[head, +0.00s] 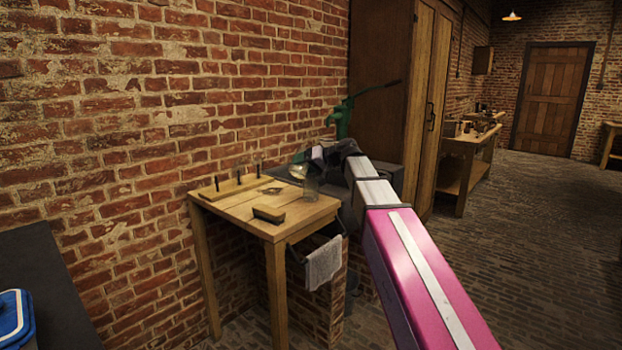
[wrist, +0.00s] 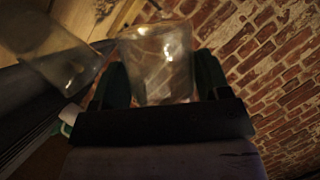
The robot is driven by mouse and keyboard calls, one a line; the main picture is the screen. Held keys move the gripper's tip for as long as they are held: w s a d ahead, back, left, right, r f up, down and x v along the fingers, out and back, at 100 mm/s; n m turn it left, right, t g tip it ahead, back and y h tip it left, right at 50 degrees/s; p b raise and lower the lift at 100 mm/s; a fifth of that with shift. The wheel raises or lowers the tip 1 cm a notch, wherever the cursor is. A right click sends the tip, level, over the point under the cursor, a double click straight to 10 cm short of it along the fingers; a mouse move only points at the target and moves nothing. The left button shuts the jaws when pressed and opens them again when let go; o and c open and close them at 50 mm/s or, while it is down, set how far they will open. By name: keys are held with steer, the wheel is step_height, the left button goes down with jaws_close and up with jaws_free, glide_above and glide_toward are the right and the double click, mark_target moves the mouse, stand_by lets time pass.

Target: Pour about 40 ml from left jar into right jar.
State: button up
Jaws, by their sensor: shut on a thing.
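My gripper (head: 308,158) is above the right end of a small wooden table, shut on a clear glass jar (head: 298,172), which I take as the left jar. The held jar also shows in the wrist view (wrist: 160,68), between the two dark green fingers. It is tilted, just above and to the left of the right jar (head: 311,189), which stands upright near the table's right edge. The right jar shows in the wrist view (wrist: 62,52) at the upper left. Whether liquid is flowing, and the level in either jar, I cannot tell.
On the wooden table (head: 235,212) are a wooden board with dark pegs (head: 229,188) at the back and a brush-like block (head: 268,214) in front. A grey cloth (head: 324,264) hangs at the table's right side. A brick wall rises behind.

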steer(key=shift+r, duration=0.15)
steer(key=shift+s+a+f+n+t+h, duration=0.15)
steer(key=shift+s+f+n+t+h, duration=0.25)
steer(key=shift+n, duration=0.3)
steer(key=shift+s+a+f+n+t+h, duration=0.2)
steer(key=shift+f+n+t, duration=0.35)
steer(key=shift+f, duration=0.9)
steer(key=shift+s+a+f+n+t+h, duration=0.15)
steer(key=shift+s+f+n+t, duration=0.15)
steer(key=shift+f+n, duration=0.8)
steer(key=shift+s+a+f+n+t+h, duration=0.15)
steer(key=shift+f+n+t, duration=0.25)
steer(key=shift+f, duration=1.35)
